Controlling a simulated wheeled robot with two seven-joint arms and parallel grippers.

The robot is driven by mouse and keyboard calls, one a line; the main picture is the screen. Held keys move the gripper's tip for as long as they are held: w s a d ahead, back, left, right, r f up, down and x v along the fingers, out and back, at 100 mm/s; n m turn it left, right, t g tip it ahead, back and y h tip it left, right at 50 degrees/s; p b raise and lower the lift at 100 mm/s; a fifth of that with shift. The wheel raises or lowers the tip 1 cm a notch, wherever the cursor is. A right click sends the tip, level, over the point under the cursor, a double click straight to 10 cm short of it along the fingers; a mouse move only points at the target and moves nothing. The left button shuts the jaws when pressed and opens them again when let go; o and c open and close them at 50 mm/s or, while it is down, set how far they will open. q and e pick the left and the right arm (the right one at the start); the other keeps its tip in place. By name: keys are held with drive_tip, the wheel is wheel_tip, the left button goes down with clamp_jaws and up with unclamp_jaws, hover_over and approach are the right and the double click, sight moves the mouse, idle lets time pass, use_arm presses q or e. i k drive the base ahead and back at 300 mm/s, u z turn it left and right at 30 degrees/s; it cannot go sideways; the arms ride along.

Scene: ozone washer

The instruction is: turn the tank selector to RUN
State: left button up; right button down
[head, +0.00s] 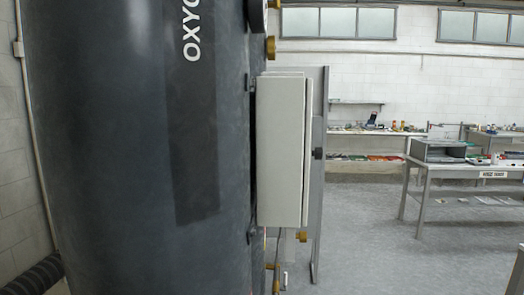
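A large dark tank (110,140) with white lettering starting "OXY" fills the left of the head view. A pale grey control box (280,150) is mounted beside it and is seen nearly edge-on. A small dark knob-like part (318,153) sticks out from the right side of the box. I cannot tell whether it is the tank selector, and no RUN marking is readable. The box's front face is turned out of sight. Neither of my grippers is in view.
Brass fittings (271,48) sit above the box, and another (301,236) below it. A grey panel edge (320,200) stands just behind the box. A workbench (470,168) stands further right. Grey floor (365,225) between is clear.

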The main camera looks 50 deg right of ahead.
sight(318, 153)
drive_tip(key=u, duration=0.35)
drive_tip(key=k, duration=1.05)
drive_tip(key=z, duration=1.65)
drive_tip(key=i, duration=0.5)
